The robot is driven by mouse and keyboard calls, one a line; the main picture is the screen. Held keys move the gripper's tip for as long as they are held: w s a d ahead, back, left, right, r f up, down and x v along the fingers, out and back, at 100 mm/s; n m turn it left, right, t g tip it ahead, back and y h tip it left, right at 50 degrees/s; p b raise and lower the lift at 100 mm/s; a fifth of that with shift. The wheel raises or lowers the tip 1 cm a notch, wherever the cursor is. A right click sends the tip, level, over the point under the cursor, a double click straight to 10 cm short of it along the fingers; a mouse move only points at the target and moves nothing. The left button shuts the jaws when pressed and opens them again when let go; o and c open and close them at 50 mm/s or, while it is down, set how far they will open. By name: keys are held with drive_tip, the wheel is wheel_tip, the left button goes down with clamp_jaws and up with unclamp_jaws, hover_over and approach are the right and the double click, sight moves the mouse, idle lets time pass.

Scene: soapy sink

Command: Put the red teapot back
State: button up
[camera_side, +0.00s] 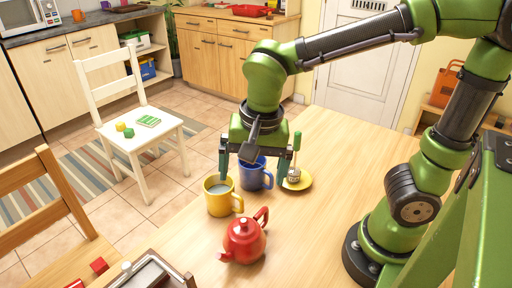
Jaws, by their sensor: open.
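The red teapot (243,241) stands upright on the wooden table, near the front, with its spout to the lower left and its handle to the upper right. My gripper (254,178) points down behind the teapot, apart from it. Its jaws are open, with one finger on each side of a blue mug (256,180) in the picture. I cannot tell whether the fingers touch the mug. The mug's upper part is partly hidden by the gripper.
A yellow mug (219,204) with pale liquid stands between teapot and blue mug. A yellow saucer (305,182) holds a green-handled utensil (295,165). The table right of the teapot is clear.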

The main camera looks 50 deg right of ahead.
drive_tip(key=s+d+r+n+t+y, duration=0.1)
drive_tip(key=d+r+n+t, duration=0.3)
drive_tip(key=d, duration=0.5)
drive_tip(key=s+n+t, duration=0.1)
drive_tip(key=n, duration=0.1)
drive_tip(key=shift+s+d+n+t+y, duration=0.25)
drive_tip(key=shift+d+n+t+y, duration=0.05)
drive_tip(key=shift+n+y, duration=0.1)
